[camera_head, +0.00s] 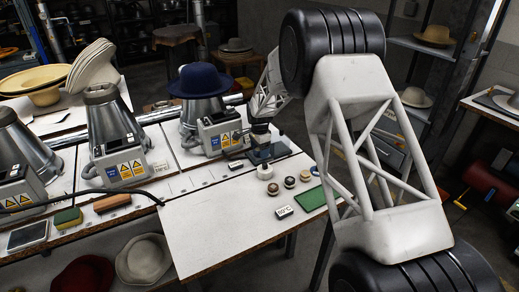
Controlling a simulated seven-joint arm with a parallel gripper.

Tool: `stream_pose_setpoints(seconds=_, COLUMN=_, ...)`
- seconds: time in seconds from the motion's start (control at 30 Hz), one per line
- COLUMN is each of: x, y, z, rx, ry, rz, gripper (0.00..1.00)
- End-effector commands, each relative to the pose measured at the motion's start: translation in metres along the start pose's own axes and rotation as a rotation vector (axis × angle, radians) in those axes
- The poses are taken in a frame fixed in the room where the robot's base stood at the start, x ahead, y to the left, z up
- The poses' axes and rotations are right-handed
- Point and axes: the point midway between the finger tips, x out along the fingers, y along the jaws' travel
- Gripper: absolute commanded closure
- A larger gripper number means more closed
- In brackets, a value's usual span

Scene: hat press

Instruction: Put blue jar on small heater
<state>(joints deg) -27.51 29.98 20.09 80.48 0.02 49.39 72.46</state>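My gripper (262,143) points down at the far edge of the white table, over a dark, bluish flat plate-like thing (281,149). This may be the small heater, but I cannot tell for sure. The fingers are too small and dark to show whether they are open, shut or holding something. I cannot make out a clearly blue jar; it may be hidden at the gripper. A white jar (265,172) stands just in front of the plate.
A green mat (314,199) and a white temperature label (284,212) lie on the white table (205,235), whose front left is clear. Metal hat presses (112,125) stand behind on the left, one with a dark blue hat (200,80). A brush (112,202) lies left.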

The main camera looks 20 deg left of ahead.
Motion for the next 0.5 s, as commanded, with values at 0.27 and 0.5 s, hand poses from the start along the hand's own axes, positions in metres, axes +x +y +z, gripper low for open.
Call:
stream_pose_setpoints(seconds=0.27, x=0.0000, y=0.0000, z=0.0000, rx=0.000, ry=0.000, rz=0.000, gripper=0.14)
stream_pose_setpoints(seconds=0.5, x=-0.0053, y=-0.0002, z=0.0000, rx=0.000, ry=0.000, rz=-0.001, gripper=0.14)
